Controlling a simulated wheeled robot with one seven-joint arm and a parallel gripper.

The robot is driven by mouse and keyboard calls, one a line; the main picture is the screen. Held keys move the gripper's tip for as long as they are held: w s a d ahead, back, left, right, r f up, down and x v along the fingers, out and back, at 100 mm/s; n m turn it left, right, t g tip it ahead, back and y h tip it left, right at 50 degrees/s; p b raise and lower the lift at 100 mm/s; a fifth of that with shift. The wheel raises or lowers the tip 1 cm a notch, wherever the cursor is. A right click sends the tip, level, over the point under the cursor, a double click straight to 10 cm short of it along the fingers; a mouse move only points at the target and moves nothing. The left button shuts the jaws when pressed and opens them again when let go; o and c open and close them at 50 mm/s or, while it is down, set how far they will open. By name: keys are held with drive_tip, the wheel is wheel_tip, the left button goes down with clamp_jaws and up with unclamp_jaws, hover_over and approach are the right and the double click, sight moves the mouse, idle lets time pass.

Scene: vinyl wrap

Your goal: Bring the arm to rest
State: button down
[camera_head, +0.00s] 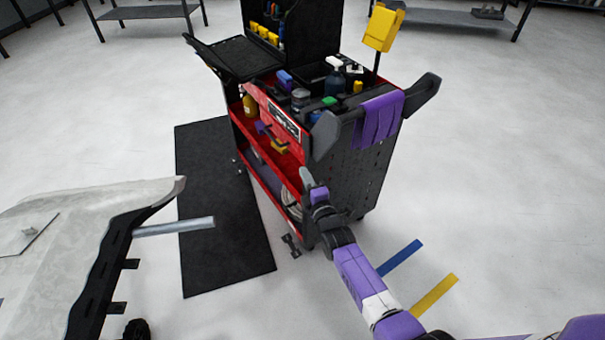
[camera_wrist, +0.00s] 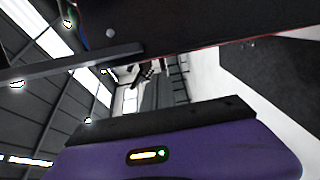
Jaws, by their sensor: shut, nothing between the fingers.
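My purple and white arm reaches up from the lower right in the head view. My gripper (camera_head: 306,178) is at its far end, in front of the near corner of the tool cart (camera_head: 360,165). It is shut and appears empty. In the head view I cannot tell whether it touches the cart or only overlaps it. In the wrist view, a purple housing with a black edge fills the bottom, and a dark surface spans the top.
The cart carries bottles, tools and a purple cloth (camera_head: 378,118) over its side. A black mat (camera_head: 215,215) lies left of it. A pale panel on a dark frame (camera_head: 90,225) stands at left, with a metal bar (camera_head: 175,227) sticking out.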

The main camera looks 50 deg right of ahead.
drive_tip(key=shift+s+a, duration=0.3)
drive_tip(key=shift+s, duration=0.05)
drive_tip(key=s+a+r+m+t, duration=0.1)
drive_tip(key=s+a+r+m, duration=0.2)
drive_tip(key=r+m, duration=0.3)
drive_tip(key=s+a+r+m+y, duration=0.2)
drive_tip(key=s+a+r, duration=0.2)
drive_tip(key=s+a, duration=0.4)
drive_tip(key=s+a+r+m+g+y, duration=0.1)
drive_tip(key=s+a, duration=0.7)
drive_tip(key=s, duration=0.8)
drive_tip(key=s+a+r+m+g+y, duration=0.1)
drive_tip(key=s+a+r+m+y, duration=0.2)
drive_tip(key=s+a, duration=0.6)
wheel_tip(320, 180, up, 4)
drive_tip(key=s+y+p, duration=0.1)
drive_tip(key=s+y, duration=0.1)
drive_tip(key=shift+s+f, duration=0.2)
drive_tip(key=shift+s, duration=0.2)
